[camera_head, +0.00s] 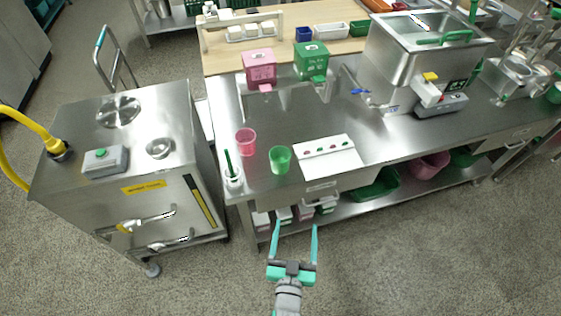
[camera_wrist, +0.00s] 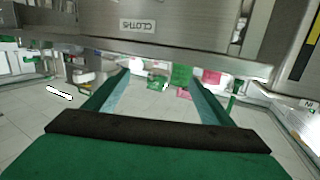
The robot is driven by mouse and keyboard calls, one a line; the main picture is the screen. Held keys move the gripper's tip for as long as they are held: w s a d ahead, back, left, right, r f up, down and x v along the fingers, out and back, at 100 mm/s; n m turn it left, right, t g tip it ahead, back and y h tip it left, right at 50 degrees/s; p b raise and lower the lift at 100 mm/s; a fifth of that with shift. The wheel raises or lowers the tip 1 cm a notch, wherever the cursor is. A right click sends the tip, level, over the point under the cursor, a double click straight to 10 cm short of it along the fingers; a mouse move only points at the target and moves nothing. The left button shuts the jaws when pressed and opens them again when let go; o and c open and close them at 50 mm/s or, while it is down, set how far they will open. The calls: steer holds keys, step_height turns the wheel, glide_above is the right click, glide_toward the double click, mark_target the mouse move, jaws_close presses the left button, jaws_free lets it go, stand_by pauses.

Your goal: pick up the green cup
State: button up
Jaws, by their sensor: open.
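The green cup (camera_head: 280,159) stands on the steel table near its front edge, in the head view. A pink cup (camera_head: 246,141) stands behind it to the left. My gripper (camera_head: 295,226) is open and empty, in front of the table and below the green cup in the picture. Its two teal fingers point toward the table, and they also show in the wrist view (camera_wrist: 160,90). The wrist view faces the table's front and the shelf below. I cannot make out the green cup there.
A white holder with a green-handled tool (camera_head: 232,175) stands left of the cup, and a white tray (camera_head: 328,157) lies to its right. Pink (camera_head: 260,66) and green (camera_head: 311,61) boxes stand behind. A steel cabinet (camera_head: 131,163) is at left. The floor in front is clear.

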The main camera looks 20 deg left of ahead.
mark_target(280, 149)
steer(key=w+a+r+y, duration=0.1)
steer(key=w+a, duration=0.2)
steer(key=w, duration=0.2)
steer(key=w+a+r+n+y, duration=0.1)
steer(key=w+a+r, duration=0.1)
steer(key=w, duration=0.3)
steer(key=w+a+r, duration=0.1)
steer(key=w+a, duration=0.3)
steer(key=w, duration=0.1)
steer(key=shift+a+r+n+y, duration=0.2)
steer(key=shift+r+n+y, duration=0.1)
steer(key=shift+y, duration=0.1)
steer(key=x, duration=0.5)
steer(key=shift+w+a+r, duration=0.1)
steer(key=shift+r+x, duration=0.2)
steer(key=shift+x, duration=1.2)
steer(key=shift+r+x, duration=0.2)
steer(key=shift+x, duration=1.2)
steer(key=shift+a, duration=0.1)
steer(key=c, duration=1.2)
